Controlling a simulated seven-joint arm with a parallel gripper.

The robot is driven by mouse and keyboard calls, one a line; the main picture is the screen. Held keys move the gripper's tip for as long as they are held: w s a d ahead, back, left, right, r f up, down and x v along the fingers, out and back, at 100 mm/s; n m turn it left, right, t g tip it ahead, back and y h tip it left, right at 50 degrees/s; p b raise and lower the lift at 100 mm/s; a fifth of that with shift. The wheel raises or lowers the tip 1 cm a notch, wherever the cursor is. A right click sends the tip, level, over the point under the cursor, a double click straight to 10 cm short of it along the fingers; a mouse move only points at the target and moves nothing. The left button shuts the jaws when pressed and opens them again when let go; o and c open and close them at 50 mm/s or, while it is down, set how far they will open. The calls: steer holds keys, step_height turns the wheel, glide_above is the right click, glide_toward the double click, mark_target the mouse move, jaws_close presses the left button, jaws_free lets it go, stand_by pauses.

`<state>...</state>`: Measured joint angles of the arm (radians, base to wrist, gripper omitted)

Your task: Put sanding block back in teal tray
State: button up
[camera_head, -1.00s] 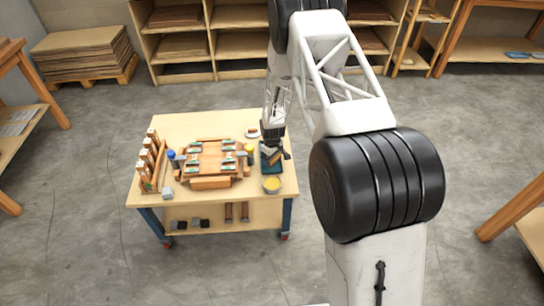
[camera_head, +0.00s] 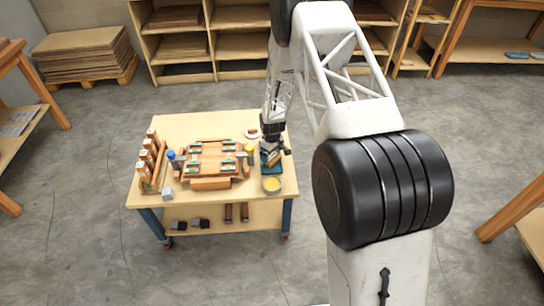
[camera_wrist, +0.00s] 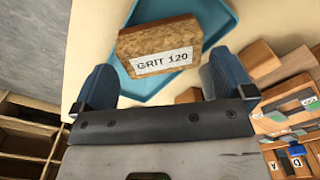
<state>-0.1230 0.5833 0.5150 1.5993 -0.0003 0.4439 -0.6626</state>
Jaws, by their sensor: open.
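The sanding block (camera_wrist: 157,42), brown with a white "GRIT 120" label, shows in the wrist view in front of the teal tray (camera_wrist: 213,18). The tray's blue-teal floor and rim show around it. My gripper (camera_wrist: 165,80) is open, with one blue finger on each side of the block's near end and a gap at each side. In the head view my gripper (camera_head: 273,143) is over the teal tray (camera_head: 264,168), at the table's right side, and partly hides the block. I cannot tell whether the block fully rests on the tray floor.
The table's front left is partly clear.

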step_height(320, 180, up, 10)
stand_by(0.6)
stand_by(0.6)
step_height(320, 180, up, 18)
steer(key=m, duration=0.2)
glide_above(272, 156)
steer(key=s+d, duration=0.3)
steer(key=s, duration=0.4)
steer(key=s+d+r+m+t, duration=0.1)
steer(key=s+d+r, duration=0.1)
steer(key=s+r, duration=0.5)
steer(key=s+d+r+m, duration=0.1)
steer(key=s+d+r, duration=0.1)
steer(key=s+r, duration=0.5)
steer(key=s+d+r+m, duration=0.1)
steer(key=s+r, duration=0.3)
steer(key=s, duration=0.6)
steer(key=s+d+r+m+t, duration=0.1)
steer(key=s+r, duration=0.3)
steer(key=s, duration=0.6)
steer(key=s+d+r+m, duration=0.1)
steer(key=s+r+m, duration=0.2)
steer(key=s, duration=0.8)
steer(key=shift+d+r+t, duration=0.25)
steer(key=shift+r+t, duration=0.05)
steer(key=shift+r, duration=0.35)
